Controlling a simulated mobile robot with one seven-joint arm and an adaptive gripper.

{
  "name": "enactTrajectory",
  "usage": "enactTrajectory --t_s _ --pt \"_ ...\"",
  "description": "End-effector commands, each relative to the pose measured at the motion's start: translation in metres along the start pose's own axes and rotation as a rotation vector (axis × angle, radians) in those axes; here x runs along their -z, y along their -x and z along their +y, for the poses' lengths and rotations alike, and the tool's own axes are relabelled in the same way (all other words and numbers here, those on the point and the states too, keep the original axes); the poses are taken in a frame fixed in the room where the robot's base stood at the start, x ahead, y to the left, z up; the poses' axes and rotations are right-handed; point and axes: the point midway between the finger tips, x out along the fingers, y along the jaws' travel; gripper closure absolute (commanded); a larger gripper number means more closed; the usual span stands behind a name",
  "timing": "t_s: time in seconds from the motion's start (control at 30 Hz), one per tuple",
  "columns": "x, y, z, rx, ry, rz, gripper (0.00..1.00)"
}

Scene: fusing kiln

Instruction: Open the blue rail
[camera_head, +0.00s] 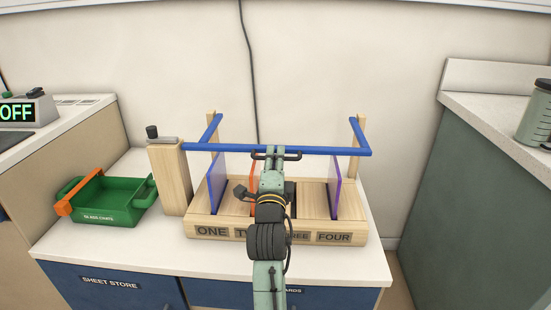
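The blue rail (330,150) is a U-shaped bar. Its long front bar runs level across the rack, and its two side arms reach back to upright wooden posts. Its left end is beside the top of a thick wooden block (174,180), which carries a grey plate with a black knob (152,131). My gripper (276,154) is at the middle of the front bar, overlapping it in the picture. I cannot tell whether it touches the rail. Its fingertips are too small and partly hidden to show whether they are open or shut.
The wooden rack (200,228) has slots labelled ONE to FOUR. A blue sheet (216,182), an orange sheet (253,188) and a purple sheet (336,186) stand in it. A green bin (107,205) with an orange bar (78,192) sits left. Counters flank both sides.

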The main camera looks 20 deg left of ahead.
Motion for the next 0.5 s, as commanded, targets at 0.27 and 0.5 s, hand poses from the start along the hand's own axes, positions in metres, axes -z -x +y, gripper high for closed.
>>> enactTrajectory --t_s 0.27,0.5 --pt "0.0001 -0.0001 -0.0001 0.0 0.0 0.0 1.0" --pt "0.0001 -0.0002 -0.0001 0.0 0.0 0.0 1.0"
